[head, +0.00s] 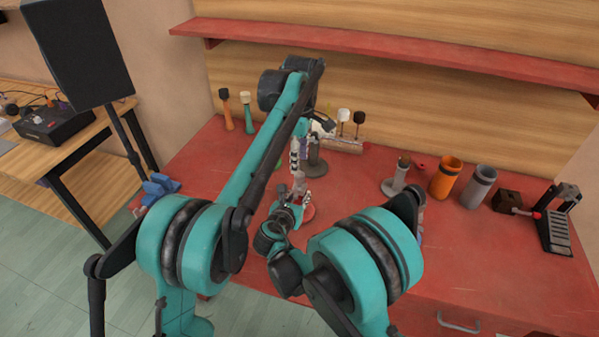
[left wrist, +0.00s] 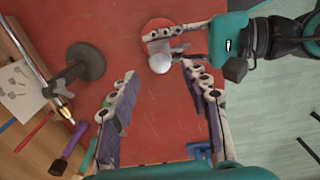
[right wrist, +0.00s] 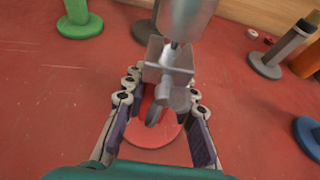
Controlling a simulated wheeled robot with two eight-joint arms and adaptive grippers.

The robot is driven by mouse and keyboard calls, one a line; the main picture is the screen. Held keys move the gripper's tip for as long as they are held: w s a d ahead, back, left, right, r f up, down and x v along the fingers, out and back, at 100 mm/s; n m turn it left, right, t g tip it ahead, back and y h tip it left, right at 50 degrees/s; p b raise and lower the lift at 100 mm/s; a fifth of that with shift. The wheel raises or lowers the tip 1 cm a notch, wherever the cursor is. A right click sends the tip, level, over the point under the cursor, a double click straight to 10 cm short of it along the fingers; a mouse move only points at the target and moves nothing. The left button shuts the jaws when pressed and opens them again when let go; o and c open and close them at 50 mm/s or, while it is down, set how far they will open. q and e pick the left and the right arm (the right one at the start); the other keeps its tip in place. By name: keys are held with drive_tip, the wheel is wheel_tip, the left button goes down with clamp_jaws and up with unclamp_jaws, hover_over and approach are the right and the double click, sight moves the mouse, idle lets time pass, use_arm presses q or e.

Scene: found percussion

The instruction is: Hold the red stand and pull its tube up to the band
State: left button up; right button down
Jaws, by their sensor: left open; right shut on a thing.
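The red stand has a round red base (right wrist: 150,132) flat on the bench, with a grey metal clamp block (right wrist: 168,72) and a silver tube (right wrist: 187,12) above it. My right gripper (right wrist: 161,108) is shut on the stand's metal part above the base. In the left wrist view the red base (left wrist: 156,30) lies at the top, and the pale rounded tube top (left wrist: 160,63) points toward that camera. My left gripper (left wrist: 165,88) is open and empty above the stand, its fingers apart from the tube. In the head view the arms partly hide the stand. I cannot make out the band.
A dark grey stand (left wrist: 88,62) is close by. A green stand (right wrist: 80,24), another grey stand (right wrist: 268,64) and a blue stand (right wrist: 311,134) stand around. Orange (head: 446,178) and grey cups (head: 478,187) stand to the right. Bare red bench lies in front.

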use_arm(q)
hover_over(299, 191)
drive_tip(key=w, duration=0.2)
wheel_tip(299, 191, down, 5)
drive_tip(key=shift+f, duration=0.15)
clamp_jaws()
